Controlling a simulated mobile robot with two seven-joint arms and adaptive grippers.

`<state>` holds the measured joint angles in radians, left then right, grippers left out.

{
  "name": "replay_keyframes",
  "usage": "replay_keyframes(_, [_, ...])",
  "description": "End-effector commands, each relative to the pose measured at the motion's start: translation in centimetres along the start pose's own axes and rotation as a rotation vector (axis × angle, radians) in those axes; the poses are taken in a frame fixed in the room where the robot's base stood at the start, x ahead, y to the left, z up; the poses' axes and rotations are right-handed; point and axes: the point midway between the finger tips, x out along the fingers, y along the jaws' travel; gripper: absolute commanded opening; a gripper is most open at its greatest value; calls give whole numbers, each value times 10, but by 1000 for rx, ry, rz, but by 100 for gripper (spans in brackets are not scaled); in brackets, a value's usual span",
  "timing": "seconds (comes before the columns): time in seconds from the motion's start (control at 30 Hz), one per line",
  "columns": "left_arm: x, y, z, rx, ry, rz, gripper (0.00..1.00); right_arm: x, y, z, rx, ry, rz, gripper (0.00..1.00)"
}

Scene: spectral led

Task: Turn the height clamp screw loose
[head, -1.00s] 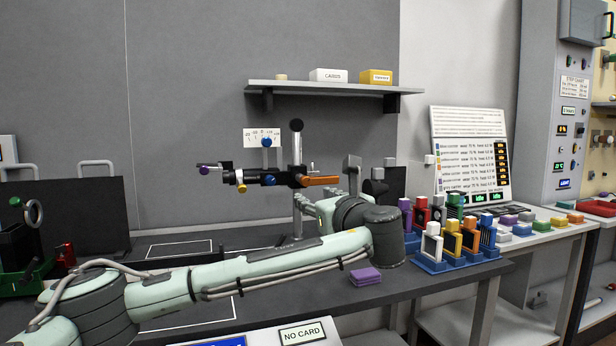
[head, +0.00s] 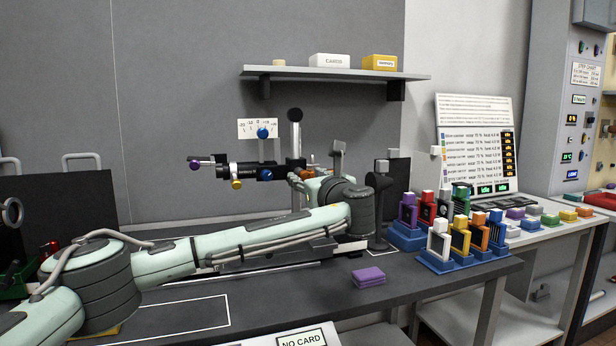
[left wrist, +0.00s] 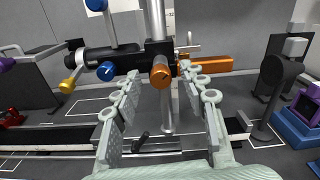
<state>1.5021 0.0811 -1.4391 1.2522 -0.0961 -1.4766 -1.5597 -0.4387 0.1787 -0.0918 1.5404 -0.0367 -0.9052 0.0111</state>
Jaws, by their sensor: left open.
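A black clamp block (left wrist: 160,50) sits on the upright metal post (left wrist: 157,18) in the left wrist view. An orange round knob (left wrist: 160,76) faces me from the block and looks like the height clamp screw. My left gripper (left wrist: 160,92) is open, its two fingers spread to the left and right of the knob, with visible gaps; I cannot tell how deep the knob lies between the tips. In the head view my left gripper (head: 298,178) is at the clamp and its fingers hide the knob. My right gripper is not in view.
A black horizontal arm with blue knob (left wrist: 107,70) and yellow knob (left wrist: 70,86) extends left. An orange bar (left wrist: 211,64) extends right. A black stand (left wrist: 275,85) is at right. A purple block (head: 368,276) lies on the bench front.

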Motion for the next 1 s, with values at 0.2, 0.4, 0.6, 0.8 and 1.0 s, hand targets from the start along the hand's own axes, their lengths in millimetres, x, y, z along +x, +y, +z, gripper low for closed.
replay_keyframes(0.2, [0,0,0,0,0,-1,43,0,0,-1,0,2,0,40])
replay_keyframes(0.4, [0,0,0,0,0,-1,18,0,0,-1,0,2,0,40])
replay_keyframes(0.6, [0,0,0,0,0,0,0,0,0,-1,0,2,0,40])
replay_keyframes(0.8, [0,0,-1,-11,1,0,0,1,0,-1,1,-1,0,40])
replay_keyframes(1.0, [0,0,-2,-78,1,0,0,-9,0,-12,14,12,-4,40])
